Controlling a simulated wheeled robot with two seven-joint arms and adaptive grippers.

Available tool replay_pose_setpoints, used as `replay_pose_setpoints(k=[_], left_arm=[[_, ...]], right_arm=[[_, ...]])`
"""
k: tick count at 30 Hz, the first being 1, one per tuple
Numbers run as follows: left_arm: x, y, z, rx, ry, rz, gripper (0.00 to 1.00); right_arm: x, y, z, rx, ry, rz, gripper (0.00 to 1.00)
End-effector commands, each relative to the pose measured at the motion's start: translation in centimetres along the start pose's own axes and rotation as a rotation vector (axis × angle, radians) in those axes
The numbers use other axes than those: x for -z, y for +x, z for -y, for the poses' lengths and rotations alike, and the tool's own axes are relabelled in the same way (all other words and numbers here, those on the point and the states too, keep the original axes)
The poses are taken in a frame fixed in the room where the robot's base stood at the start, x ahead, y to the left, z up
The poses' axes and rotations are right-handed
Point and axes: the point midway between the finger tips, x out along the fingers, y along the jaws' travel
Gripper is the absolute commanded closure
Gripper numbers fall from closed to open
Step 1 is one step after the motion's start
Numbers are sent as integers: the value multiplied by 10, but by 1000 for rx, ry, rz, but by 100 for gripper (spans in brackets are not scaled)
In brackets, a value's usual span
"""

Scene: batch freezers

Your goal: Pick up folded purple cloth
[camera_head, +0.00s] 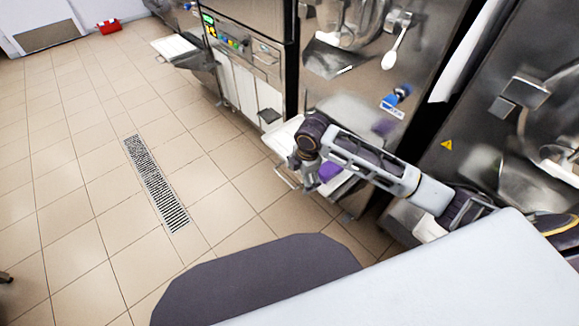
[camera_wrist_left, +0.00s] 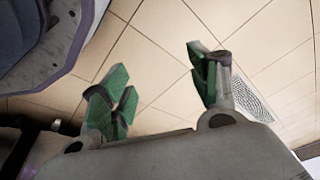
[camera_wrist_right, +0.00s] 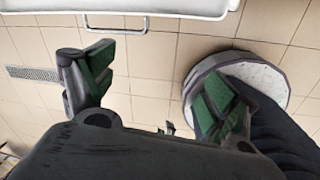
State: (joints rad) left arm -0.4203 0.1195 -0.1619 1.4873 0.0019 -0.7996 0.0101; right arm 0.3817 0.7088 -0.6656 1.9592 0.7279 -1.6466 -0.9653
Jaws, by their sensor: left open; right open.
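The folded purple cloth (camera_head: 329,171) shows only in part in the head view, on the white shelf (camera_head: 283,133) low at the front of a freezer. My right forearm and gripper hide the rest of it. My right gripper (camera_head: 308,183) is close to the cloth in the picture; I cannot tell the gap in depth. In the right wrist view this gripper (camera_wrist_right: 152,92) is open and empty, with the white shelf edge (camera_wrist_right: 125,6) at the top and no cloth visible. My left gripper (camera_wrist_left: 160,90) is open and empty above floor tiles.
Steel freezers (camera_head: 345,60) line the right side. A white spatula (camera_head: 396,46) and a blue item (camera_head: 398,96) are on one front. A floor drain (camera_head: 155,183) lies in the open tiled floor at left. A red object (camera_head: 109,26) lies far back.

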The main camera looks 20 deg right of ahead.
Motion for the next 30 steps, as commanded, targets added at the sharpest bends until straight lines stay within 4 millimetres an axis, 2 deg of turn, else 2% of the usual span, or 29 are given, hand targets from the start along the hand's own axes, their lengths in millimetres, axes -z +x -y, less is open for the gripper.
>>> replay_pose_setpoints(k=[1,9,18,24,30], left_arm=[[-7,7,0,0,1,5,39],[-42,41,1,1,4,12,39],[-79,69,3,2,7,19,39],[-90,76,3,3,8,20,39],[-92,77,3,3,8,20,39]], right_arm=[[-10,-3,-5,6,-22,15,13],[-58,-17,-25,54,-138,68,13],[-112,-39,-41,108,-226,105,13],[-128,-47,-44,124,-247,111,13],[-130,-47,-44,126,-251,111,13]])
